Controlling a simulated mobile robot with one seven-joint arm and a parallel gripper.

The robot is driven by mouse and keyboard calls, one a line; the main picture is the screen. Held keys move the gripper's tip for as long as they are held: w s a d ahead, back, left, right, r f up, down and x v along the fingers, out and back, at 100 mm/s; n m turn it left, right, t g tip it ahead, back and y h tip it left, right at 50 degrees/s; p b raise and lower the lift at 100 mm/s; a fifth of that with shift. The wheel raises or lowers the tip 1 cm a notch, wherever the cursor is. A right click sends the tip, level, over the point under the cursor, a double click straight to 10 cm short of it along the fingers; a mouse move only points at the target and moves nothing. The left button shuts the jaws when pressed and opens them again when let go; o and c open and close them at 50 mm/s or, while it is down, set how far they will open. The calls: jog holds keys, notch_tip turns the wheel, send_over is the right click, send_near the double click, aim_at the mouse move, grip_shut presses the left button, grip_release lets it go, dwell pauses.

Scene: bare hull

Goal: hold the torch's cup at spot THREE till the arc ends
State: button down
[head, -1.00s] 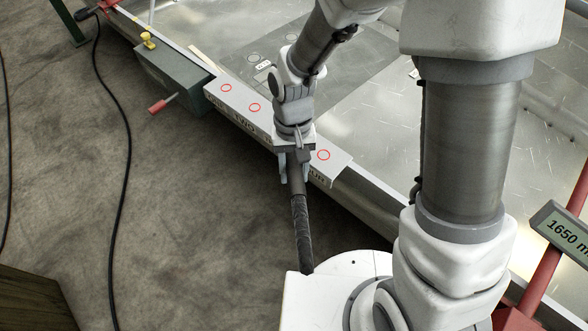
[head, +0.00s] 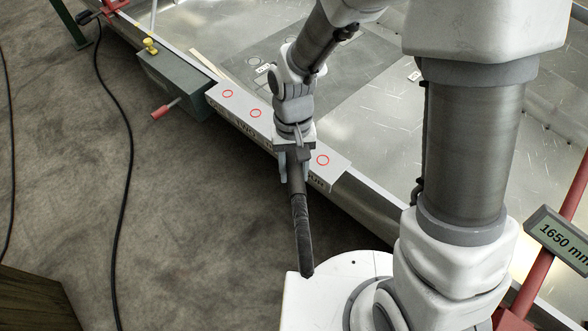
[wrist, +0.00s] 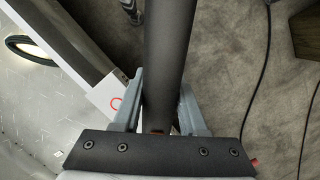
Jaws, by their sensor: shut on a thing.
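My gripper (head: 293,172) is shut on the torch (head: 302,235), a dark rod whose long handle slopes down toward my base. The wrist view shows the dark rod (wrist: 168,50) between both jaws (wrist: 160,115). The torch's cup is hidden in both views. A pale strip (head: 240,107) on the hull edge carries red circles with dark lettering. Two circles show left of my gripper and one (head: 323,160) right of it. Spot THREE is not visible; my gripper covers the strip between them. One red circle (wrist: 116,103) shows beside the left jaw; I cannot tell which.
A green box (head: 172,83) with a yellow knob and a red handle (head: 165,108) stands against the hull edge. A black cable (head: 128,180) crosses the floor. A red post bears a 1650 mm sign (head: 562,238). Open floor lies left of the torch.

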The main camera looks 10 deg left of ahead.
aim_at(294, 161)
jog(key=shift+r+p, duration=1.9)
jog(key=shift+r, duration=0.75)
jog(key=w+d+r+m+p, duration=0.1)
jog(key=w+d+r+p, duration=0.3)
jog(key=d, duration=0.5)
jog(key=w+d+r+m+p, duration=0.1)
jog(key=w+d+r+p, duration=0.3)
jog(key=w+d, duration=0.5)
jog(key=shift+r+p, duration=0.3)
jog(key=shift+p, duration=0.5)
jog(key=shift+w+a+r, duration=0.1)
